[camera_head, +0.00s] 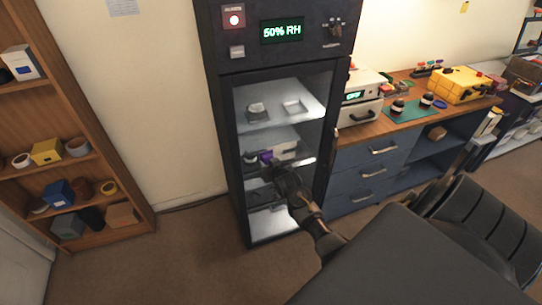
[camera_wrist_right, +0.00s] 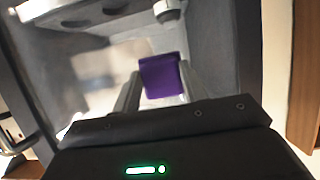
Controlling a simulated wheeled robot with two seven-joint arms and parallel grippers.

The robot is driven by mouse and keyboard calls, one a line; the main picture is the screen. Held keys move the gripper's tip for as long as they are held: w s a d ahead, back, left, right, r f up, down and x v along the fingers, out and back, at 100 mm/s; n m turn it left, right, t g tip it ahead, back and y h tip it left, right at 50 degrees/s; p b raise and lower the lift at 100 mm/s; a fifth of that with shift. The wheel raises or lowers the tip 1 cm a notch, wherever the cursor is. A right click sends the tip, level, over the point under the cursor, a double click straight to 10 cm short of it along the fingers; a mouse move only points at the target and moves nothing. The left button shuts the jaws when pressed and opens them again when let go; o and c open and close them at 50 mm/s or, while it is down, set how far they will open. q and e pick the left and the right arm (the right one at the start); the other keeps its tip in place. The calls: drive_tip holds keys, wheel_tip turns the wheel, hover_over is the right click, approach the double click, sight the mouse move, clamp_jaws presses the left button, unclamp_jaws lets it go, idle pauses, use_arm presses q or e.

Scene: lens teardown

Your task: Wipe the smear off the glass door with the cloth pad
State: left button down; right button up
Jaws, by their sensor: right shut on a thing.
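The purple cloth pad (camera_head: 266,157) is held by my right gripper (camera_head: 273,165) in front of the tall cabinet's glass door (camera_head: 312,84). In the right wrist view the purple pad (camera_wrist_right: 160,76) sits between the two grey fingers of my right gripper (camera_wrist_right: 159,88), which are shut on it. The pad faces the glass, at about the middle shelf's height. I cannot tell whether it touches the glass. I cannot make out the smear clearly; pale patches on the glass could be reflections. My left gripper is not in view.
The dark cabinet (camera_head: 225,110) holds lit shelves with small parts behind the glass. A blue drawer bench (camera_head: 365,160) stands to its right, with a yellow case (camera_head: 460,85) on top. A black chair (camera_head: 475,225) is at the right. Wooden shelving (camera_head: 130,170) is at the left.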

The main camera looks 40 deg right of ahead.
drive_tip(key=shift+r+p, duration=0.5)
drive_tip(key=shift+r, duration=0.3)
drive_tip(key=shift+s+d, duration=0.3)
drive_tip(key=shift+d, duration=0.6)
drive_tip(key=shift+s+d, duration=0.25)
drive_tip(key=shift+d, duration=0.65)
drive_tip(key=shift+d, duration=0.1)
drive_tip(key=shift+s+d, duration=0.1)
drive_tip(key=shift+d, duration=0.1)
drive_tip(key=shift+s+d+p, duration=0.15)
drive_tip(key=shift+s+d, duration=0.1)
drive_tip(key=shift+d, duration=0.4)
drive_tip(key=shift+s+d+p, duration=0.15)
drive_tip(key=shift+s+d, duration=0.1)
drive_tip(key=shift+d, duration=0.4)
